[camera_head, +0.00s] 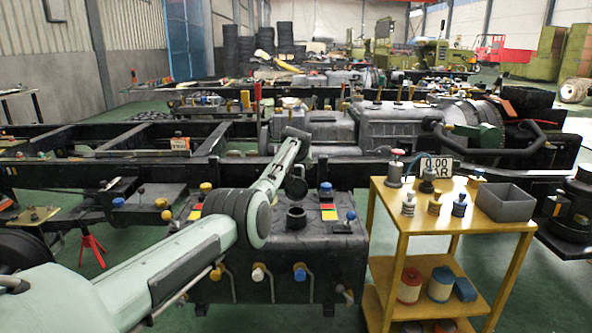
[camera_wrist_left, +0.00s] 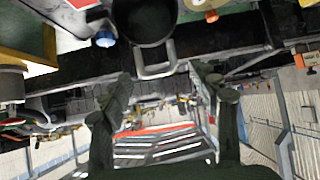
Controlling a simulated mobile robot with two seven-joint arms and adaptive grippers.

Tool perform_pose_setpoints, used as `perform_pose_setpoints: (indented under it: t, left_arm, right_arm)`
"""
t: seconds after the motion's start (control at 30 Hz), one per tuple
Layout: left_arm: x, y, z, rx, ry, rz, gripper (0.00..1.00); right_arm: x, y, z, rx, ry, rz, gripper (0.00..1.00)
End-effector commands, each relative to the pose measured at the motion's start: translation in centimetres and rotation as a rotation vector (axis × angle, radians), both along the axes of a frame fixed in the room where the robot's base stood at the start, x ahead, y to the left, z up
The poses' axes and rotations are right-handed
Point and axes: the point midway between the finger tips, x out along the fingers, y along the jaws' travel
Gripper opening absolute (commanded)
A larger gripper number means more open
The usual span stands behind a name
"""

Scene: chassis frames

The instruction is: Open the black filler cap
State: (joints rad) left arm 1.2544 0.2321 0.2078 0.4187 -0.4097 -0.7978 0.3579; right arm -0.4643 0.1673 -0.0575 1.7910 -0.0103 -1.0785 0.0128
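The black filler cap (camera_head: 296,216) is a dark round piece standing up from the top of the black tank (camera_head: 300,245) in the head view. In the left wrist view the black cap (camera_wrist_left: 145,20) shows at the top edge, partly cut off, with a grey loop handle (camera_wrist_left: 156,62) on its near side. My left gripper (camera_head: 297,188) is just above the cap in the head view, small and hard to make out. In the wrist view the left gripper (camera_wrist_left: 160,75) has its fingers spread, one on each side of the loop, with nothing between them gripped. My right gripper is not in view.
Blue (camera_head: 326,187) and yellow (camera_head: 206,187) knobs and coloured labels sit on the tank near the cap. A yellow cart (camera_head: 430,222) with bottles, a grey bin (camera_head: 505,203) and a gauge display stands close at right. Chassis rails (camera_head: 110,172) run behind.

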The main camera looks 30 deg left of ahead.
Motion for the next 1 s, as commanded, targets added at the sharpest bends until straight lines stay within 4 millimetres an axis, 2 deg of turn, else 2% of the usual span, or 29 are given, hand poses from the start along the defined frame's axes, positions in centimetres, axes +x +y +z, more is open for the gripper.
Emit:
perform_pose_setpoints:
  t: [0.3, 0.53, 0.7, 1.0]
  left_arm:
    - [-0.1, -0.3, -0.8, -0.006, 0.012, -0.002, 0.68]
    - [-0.6, -0.7, -0.4, -0.005, 0.012, -0.001, 0.68]
    - [-1.8, -1.4, 0.6, -0.007, 0.011, -0.003, 0.68]
    - [-5.1, -3.3, 3.6, -0.005, 0.011, -0.002, 0.68]
  right_arm:
    - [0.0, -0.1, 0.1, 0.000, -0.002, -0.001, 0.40]
    - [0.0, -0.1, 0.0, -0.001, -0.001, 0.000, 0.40]
    - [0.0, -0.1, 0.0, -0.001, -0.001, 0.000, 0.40]
    - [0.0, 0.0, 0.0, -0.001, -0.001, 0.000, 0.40]
